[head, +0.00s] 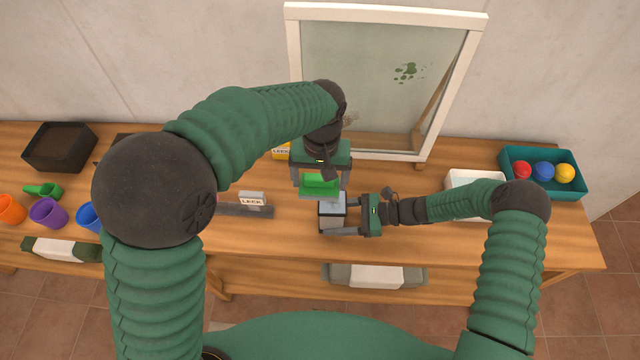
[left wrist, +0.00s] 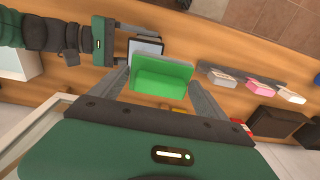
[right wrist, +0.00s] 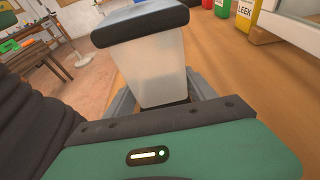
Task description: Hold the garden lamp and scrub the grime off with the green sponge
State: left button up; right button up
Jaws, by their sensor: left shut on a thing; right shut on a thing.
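The garden lamp (head: 332,215) is a small box with a pale translucent body and a dark cap. My right gripper (head: 340,216) is shut on it from the right, above the workbench. The right wrist view shows the lamp's body (right wrist: 152,72) close up, upright between the fingers; I see no clear grime on that face. My left gripper (head: 319,192) is shut on the green sponge (head: 319,183), just behind the lamp. In the left wrist view the sponge (left wrist: 162,76) overlaps the lamp (left wrist: 146,47); I cannot tell whether they touch.
The wooden workbench (head: 420,235) carries a framed pane (head: 380,80) with a green splat, leaning at the back. A teal tray (head: 514,187) with coloured balls and a white box (head: 462,180) stand right. Cups (head: 48,212), a dark box (head: 60,147) and a labelled rail (head: 235,211) are left.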

aim_at(320, 188)
pick_arm(q)
jog(key=shift+r, duration=0.25)
jog(key=shift+r, duration=1.5)
jog(key=shift+d+f, duration=0.1)
jog(key=shift+f, duration=3.45)
jog(key=shift+f, duration=0.95)
jog(key=shift+d, duration=0.1)
